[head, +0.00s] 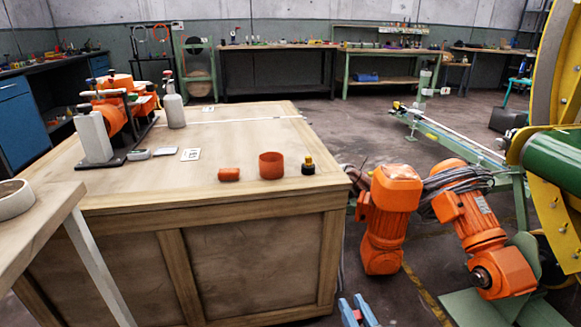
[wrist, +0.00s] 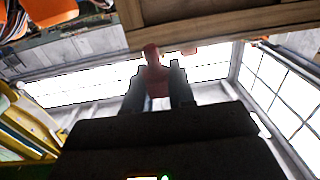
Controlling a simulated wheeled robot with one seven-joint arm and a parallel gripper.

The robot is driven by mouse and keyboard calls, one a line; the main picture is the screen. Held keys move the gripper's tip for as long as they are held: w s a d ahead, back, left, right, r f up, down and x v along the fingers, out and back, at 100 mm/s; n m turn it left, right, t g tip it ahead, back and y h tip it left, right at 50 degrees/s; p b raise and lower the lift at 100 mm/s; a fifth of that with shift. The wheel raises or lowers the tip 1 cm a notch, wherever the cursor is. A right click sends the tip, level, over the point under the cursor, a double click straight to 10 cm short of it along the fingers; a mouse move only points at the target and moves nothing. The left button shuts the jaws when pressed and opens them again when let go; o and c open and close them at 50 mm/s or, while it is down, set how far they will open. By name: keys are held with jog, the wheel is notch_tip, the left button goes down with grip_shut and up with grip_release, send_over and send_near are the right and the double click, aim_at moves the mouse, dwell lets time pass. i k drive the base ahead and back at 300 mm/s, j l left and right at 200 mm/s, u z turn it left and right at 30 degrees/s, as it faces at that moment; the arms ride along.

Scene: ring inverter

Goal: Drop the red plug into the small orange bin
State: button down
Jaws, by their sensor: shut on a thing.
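My gripper (head: 359,312) is at the bottom edge of the head view, in front of the wooden crate-like table and below its top. In the wrist view its two dark fingers (wrist: 157,88) are shut on the red plug (wrist: 155,72), whose narrower end sticks out past the fingertips. In the head view only a sliver of red shows between the fingers. The small orange bin (head: 271,165), round and open at the top, stands upright near the front right of the tabletop. The gripper is apart from it, lower and nearer to me.
On the table (head: 240,128), an orange block (head: 229,174) lies left of the bin and a black-and-yellow piece (head: 308,167) stands right of it. A white bottle (head: 174,108) and orange machine (head: 115,115) stand further back. Orange motors (head: 390,215) are right of the table.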

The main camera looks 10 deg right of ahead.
aim_at(277, 172)
jog(key=i+l+u, duration=0.45)
jog(key=l, duration=0.25)
jog(key=i+l+u, duration=0.2)
jog(key=l, duration=0.2)
